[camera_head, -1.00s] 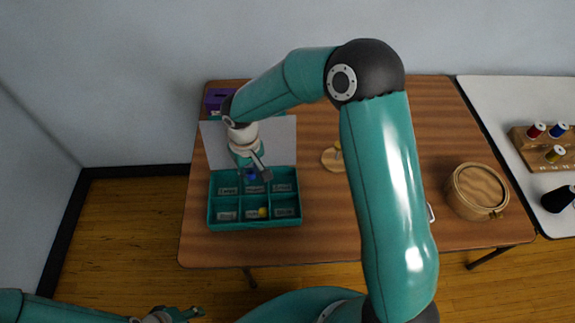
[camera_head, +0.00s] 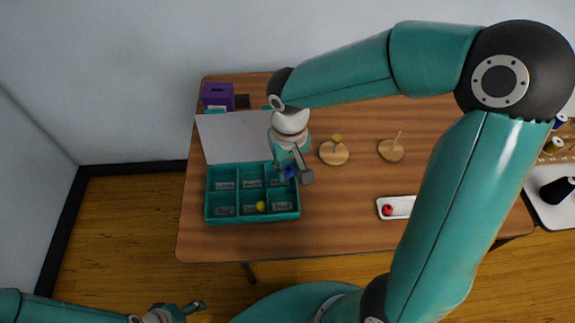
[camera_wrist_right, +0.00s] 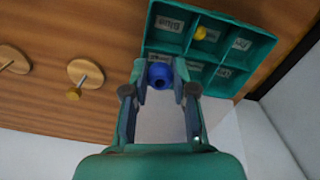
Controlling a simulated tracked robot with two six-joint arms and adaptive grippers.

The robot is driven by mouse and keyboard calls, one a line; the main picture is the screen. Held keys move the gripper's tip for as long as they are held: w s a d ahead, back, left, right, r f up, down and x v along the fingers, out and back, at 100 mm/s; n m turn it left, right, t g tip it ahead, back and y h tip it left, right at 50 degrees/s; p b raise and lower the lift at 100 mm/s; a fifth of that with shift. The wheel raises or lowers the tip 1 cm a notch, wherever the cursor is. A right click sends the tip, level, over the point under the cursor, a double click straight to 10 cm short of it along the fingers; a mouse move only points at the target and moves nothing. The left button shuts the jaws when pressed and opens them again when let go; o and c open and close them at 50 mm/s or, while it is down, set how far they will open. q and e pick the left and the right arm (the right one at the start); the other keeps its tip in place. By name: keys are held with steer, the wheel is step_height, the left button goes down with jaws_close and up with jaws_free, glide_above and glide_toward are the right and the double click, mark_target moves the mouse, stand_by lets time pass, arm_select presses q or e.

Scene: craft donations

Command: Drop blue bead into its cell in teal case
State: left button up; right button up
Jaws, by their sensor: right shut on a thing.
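The teal case (camera_head: 253,220) lies open on the brown table, with its pale lid folded back behind it. It also shows in the wrist view (camera_wrist_right: 273,40). It has several labelled cells; the "Blue" label (camera_wrist_right: 170,25) is readable in the wrist view, in the front right cell of the head view. A yellow bead (camera_head: 261,206) sits in the front middle cell. My right gripper (camera_head: 296,176) is shut on the blue bead (camera_wrist_right: 160,75), which appears above the case's back right corner. My left gripper (camera_head: 185,308) is far off at the lower left; its jaws are unclear.
A white tray (camera_head: 403,207) with a red bead (camera_head: 387,210) lies right of the case. Two wooden discs with pegs, a near one (camera_head: 334,153) and a farther one (camera_head: 391,150), stand behind. A purple box (camera_head: 217,96) is at the back left. My right arm hides much of the right side.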

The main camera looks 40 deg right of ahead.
step_height(320, 180, down, 6)
steer(key=b, duration=0.4)
steer(key=shift+r, duration=0.15)
steer(key=o, duration=0.8)
steer(key=shift+r, duration=0.1)
step_height(320, 180, up, 12)
stand_by(0.3)
